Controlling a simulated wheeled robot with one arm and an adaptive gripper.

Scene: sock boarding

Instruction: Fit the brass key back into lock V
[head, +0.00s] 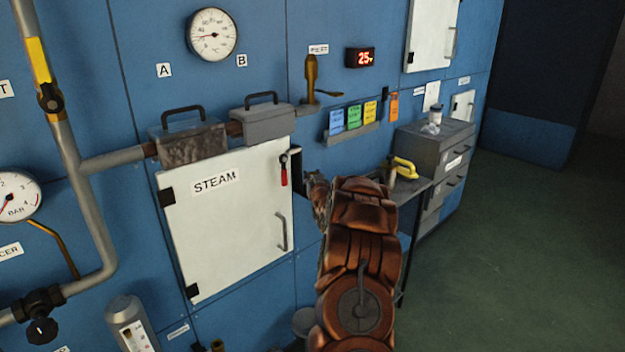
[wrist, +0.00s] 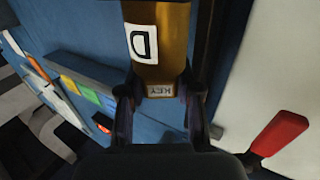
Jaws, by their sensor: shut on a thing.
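The brass key (wrist: 160,78) is between the two dark fingers of my gripper (wrist: 160,92) in the wrist view. My gripper is shut on it. Its near end carries a pale tag reading KEY, upside down. A white label that looks like a D is on the brass body beyond the fingers. The far end is cut off by the top edge of the picture. In the head view my gripper (head: 317,188) is near the wall, just right of the STEAM door's red handle, and the key cannot be made out. I cannot identify lock V in either view.
A card rack (head: 352,130), a shelf with a yellow object (head: 405,168) and a grey cabinet (head: 435,160) stand right.

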